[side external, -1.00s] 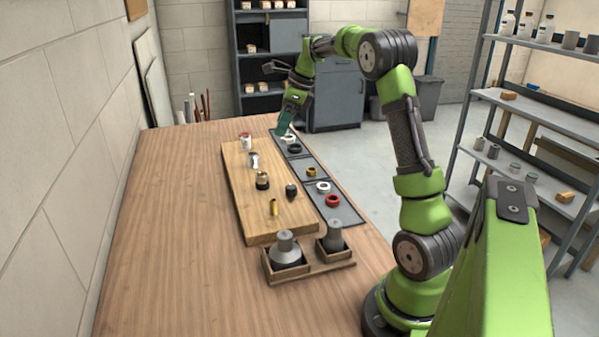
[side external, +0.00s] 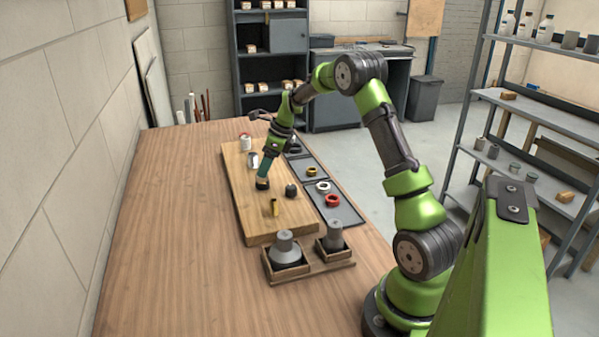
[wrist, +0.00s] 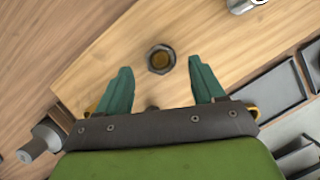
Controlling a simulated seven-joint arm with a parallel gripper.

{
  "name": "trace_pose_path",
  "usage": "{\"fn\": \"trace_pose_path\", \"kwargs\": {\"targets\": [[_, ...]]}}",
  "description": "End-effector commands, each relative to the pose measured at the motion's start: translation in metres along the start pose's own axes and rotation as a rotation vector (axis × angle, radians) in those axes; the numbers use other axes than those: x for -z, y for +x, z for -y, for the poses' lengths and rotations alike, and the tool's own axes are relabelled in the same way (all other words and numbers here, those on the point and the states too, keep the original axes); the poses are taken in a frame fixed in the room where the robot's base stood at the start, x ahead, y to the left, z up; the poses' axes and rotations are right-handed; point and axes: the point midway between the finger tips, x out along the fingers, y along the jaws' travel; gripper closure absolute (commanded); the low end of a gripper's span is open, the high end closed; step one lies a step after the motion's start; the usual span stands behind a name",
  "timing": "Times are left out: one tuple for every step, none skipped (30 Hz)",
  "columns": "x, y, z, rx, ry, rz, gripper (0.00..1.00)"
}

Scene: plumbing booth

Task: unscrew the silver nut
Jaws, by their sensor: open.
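A metallic grey hex nut (wrist: 161,59) with a brass-coloured centre sits on the wooden board. In the side view this nut (side external: 262,185) is partly covered by my gripper (side external: 263,175). In the wrist view my gripper (wrist: 163,82) is open and empty. Its two green fingers point toward the nut, which lies between their lines and just beyond the tips. No contact shows. A shiny silver fitting (side external: 253,160) stands farther back on the board; a silver piece (wrist: 240,5) also shows at the wrist view's top edge.
The board (side external: 240,222) also holds a white-and-red cylinder (side external: 245,142), a black piece (side external: 291,190) and a brass piece (side external: 274,208). Dark trays (side external: 345,212) with coloured rings lie to its right. The table's left side is clear.

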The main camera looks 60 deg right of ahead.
Motion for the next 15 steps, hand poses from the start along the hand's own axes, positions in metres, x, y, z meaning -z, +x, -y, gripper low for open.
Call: {"fn": "trace_pose_path", "kwargs": {"targets": [[0.0,0.008,0.0,-0.003,0.0,0.0,0.32],[0.0,0.012,0.0,-0.002,-0.001,0.0,0.32],[0.0,0.017,0.0,-0.002,0.0,-0.001,0.32],[0.0,0.019,0.0,-0.002,0.0,-0.001,0.32],[0.0,0.022,0.0,-0.001,0.0,-0.001,0.32],[0.0,0.024,0.0,0.0,0.0,-0.001,0.32],[0.0,0.026,0.0,0.0,0.0,-0.001,0.32],[0.0,0.027,0.0,-0.001,0.0,-0.001,0.32],[0.0,0.029,0.0,-0.001,0.0,0.0,0.32],[0.0,0.029,0.0,-0.001,0.0,0.0,0.32],[0.0,0.03,0.0,-0.001,0.0,0.0,0.32],[0.0,0.03,0.0,0.0,0.0,0.0,0.32],[0.0,0.03,0.0,0.0,0.0,0.0,0.32],[0.0,0.03,0.0,0.0,0.0,0.0,0.32],[0.0,0.03,0.0,0.0,0.0,0.0,0.32]]}}
